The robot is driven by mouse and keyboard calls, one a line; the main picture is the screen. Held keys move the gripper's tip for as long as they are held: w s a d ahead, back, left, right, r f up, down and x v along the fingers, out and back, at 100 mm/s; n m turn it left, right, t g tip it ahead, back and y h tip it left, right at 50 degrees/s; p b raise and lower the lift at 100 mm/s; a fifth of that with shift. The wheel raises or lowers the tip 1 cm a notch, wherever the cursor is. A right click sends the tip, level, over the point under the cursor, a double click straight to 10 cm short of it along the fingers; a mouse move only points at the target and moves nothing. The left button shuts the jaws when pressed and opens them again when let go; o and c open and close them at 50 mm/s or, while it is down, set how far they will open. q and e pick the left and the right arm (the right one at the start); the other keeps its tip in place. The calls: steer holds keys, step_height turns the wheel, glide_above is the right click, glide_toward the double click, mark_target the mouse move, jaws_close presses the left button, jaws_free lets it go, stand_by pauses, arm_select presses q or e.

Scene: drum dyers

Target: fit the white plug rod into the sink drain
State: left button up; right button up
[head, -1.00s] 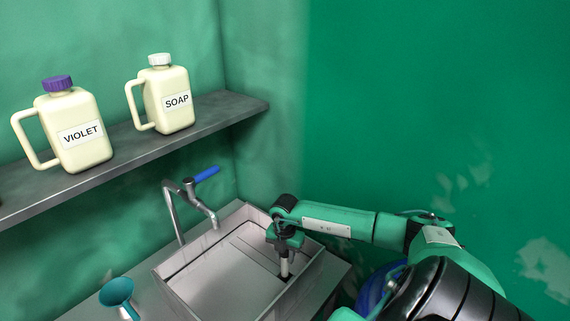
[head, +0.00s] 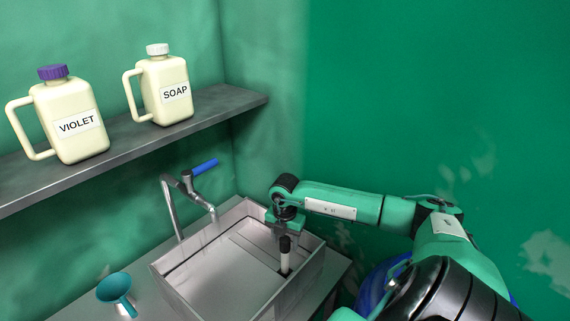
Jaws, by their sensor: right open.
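The white plug rod (head: 285,258) stands upright in the right part of the metal sink (head: 222,275), with a dark top. Its lower end is low in the basin, and the drain itself is hidden, so I cannot tell how it sits in it. My right gripper (head: 286,233) is open just above the rod's dark top, pointing down. The rod appears free of the fingers. My left gripper is out of the picture.
A faucet (head: 172,205) with a blue lever (head: 205,167) stands behind the sink. A teal funnel (head: 115,290) is at the lower left. The violet jug (head: 70,120) and soap jug (head: 165,90) stand on a grey shelf (head: 135,140).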

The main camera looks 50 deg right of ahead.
step_height(320, 180, up, 6)
steer(key=b, duration=0.2)
steer(key=shift+b, duration=0.35)
steer(key=shift+r, duration=0.8)
